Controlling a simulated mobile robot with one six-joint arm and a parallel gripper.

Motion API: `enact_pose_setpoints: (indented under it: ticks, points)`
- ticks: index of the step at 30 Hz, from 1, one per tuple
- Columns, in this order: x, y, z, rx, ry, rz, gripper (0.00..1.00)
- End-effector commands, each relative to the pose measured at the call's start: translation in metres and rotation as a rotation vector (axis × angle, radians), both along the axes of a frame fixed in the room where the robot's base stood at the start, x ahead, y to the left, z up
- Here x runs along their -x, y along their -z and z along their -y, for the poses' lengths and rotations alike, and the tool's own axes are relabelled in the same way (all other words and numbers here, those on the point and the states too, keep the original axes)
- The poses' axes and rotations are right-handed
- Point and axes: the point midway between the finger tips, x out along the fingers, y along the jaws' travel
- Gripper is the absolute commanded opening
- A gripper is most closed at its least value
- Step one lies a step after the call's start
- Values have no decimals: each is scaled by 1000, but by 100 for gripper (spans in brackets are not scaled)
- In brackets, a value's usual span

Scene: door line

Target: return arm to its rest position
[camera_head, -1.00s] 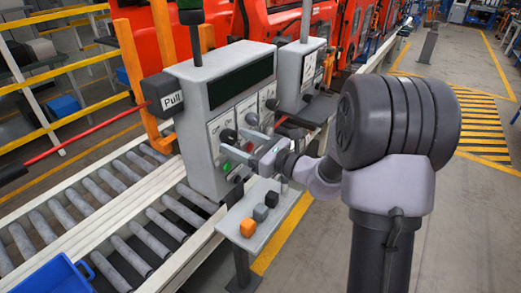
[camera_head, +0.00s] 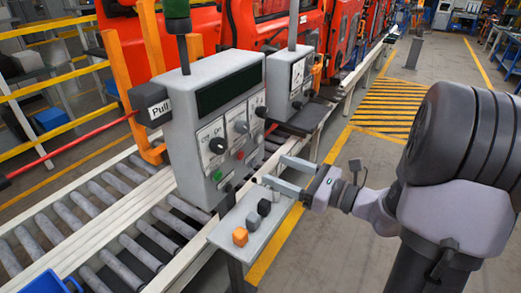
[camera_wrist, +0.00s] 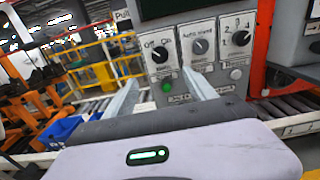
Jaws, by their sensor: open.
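My gripper (camera_head: 281,174) is open and empty in the head view, held in front of and to the right of the grey control box (camera_head: 215,125). Its two fingers are spread and point left toward the box, apart from the knobs. My arm runs from the gripper to the right edge of the head view.
A small shelf (camera_head: 222,235) with orange, grey and black cubes sits below the gripper. A roller conveyor (camera_head: 120,220) runs at left. Floor at right is open.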

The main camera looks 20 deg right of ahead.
Motion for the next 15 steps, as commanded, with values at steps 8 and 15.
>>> enact_pose_setpoints:
  ticks: [8,15]
  points:
    - [45,38,-109,349,-363,-1,65]
    - [184,164,-172,1499,-1010,283,65]
